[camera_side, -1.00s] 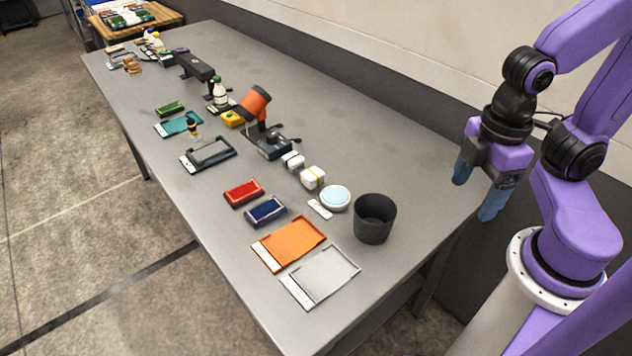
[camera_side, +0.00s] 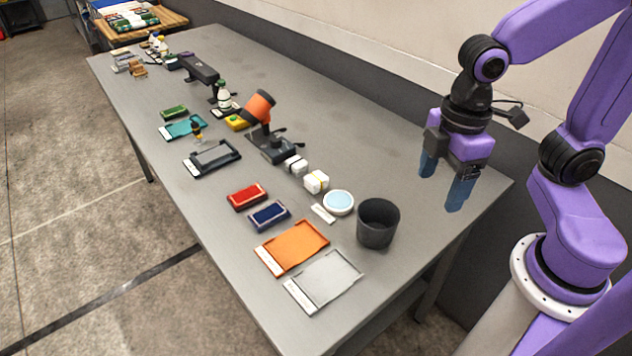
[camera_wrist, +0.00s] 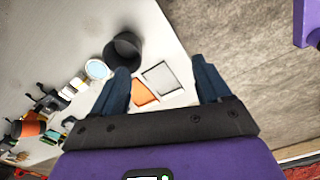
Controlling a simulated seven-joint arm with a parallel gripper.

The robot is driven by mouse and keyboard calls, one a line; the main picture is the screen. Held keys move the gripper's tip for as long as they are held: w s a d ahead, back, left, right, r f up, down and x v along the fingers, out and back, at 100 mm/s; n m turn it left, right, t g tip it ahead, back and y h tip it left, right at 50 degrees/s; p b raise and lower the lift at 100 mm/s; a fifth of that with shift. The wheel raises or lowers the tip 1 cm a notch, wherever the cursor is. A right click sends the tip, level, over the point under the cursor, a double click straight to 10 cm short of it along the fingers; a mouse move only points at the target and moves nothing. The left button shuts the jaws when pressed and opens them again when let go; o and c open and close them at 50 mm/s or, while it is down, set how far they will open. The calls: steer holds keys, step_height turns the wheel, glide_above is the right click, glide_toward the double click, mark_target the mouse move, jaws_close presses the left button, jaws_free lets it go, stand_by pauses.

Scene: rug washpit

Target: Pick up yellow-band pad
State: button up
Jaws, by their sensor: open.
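The yellow-band pad (camera_side: 316,182) is a small white block with a yellow band. It lies on the grey table between another white pad (camera_side: 295,165) and a round dish. In the wrist view the yellow-band pad (camera_wrist: 78,84) is small, left of the fingers. My gripper (camera_side: 444,184) has two blue fingers, spread apart with nothing between them. It hangs in the air above the table's right end, to the right of the pad and well apart from it. In the wrist view my gripper (camera_wrist: 160,67) frames the orange and grey trays far below.
A dark cup (camera_side: 377,223) and a white dish with pale blue contents (camera_side: 338,202) stand near the pad. An orange-headed device (camera_side: 260,107) rises behind it. Red (camera_side: 246,196) and blue (camera_side: 268,215) pads and an orange tray (camera_side: 292,246) lie in front. The table's back right is clear.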

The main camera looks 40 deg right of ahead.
steer(key=w+a+n, duration=0.2)
steer(key=w+a, duration=0.2)
steer(key=w, duration=1.2)
steer(key=n, duration=0.3)
glide_above(316, 177)
steer(key=f, duration=1.5)
steer(key=shift+w+f, duration=0.3)
steer(key=shift+f, duration=0.1)
steer(key=shift+s+f, duration=0.15)
steer(key=shift+f, duration=1.15)
steer(key=shift+s+f, duration=0.1)
steer(key=shift+f, duration=1.2)
steer(key=shift+c, duration=0.3)
steer(key=c, duration=1)
